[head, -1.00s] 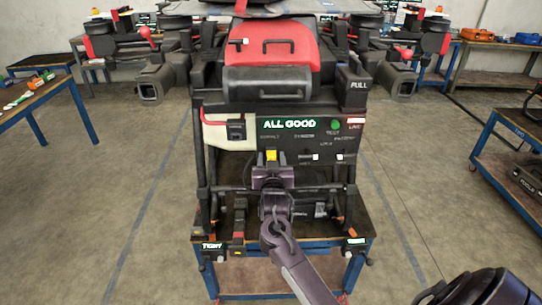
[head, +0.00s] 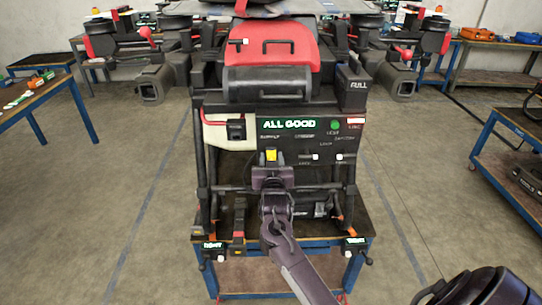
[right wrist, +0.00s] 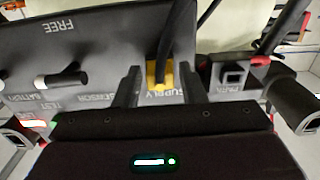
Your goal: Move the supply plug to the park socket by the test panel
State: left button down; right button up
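The yellow supply plug (head: 271,155) sits in the SUPPLY position on the front of the dark test panel (head: 300,148), below the lit ALL GOOD display. The right wrist view shows the plug (right wrist: 160,76) with a black cable. My right gripper (head: 271,172) is at the plug. Its two fingers (right wrist: 162,88) stand on either side of the plug, with gaps visible, so it is open around it. The park socket (head: 236,130), a dark square port, is at the panel's left; it also shows in the right wrist view (right wrist: 233,75). My left gripper is not in view.
The red-and-black drone (head: 270,60) rises above the panel. Black frame tubes (head: 202,170) flank the gripper. A blue-framed table (head: 230,247) is below.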

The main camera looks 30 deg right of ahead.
grip_shut()
jog(key=shift+s+a, duration=0.1)
jog(key=shift+a, duration=0.05)
jog(key=shift+p+v, duration=1.65)
jog(key=shift+v, duration=1.25)
jog(key=shift+s, duration=0.1)
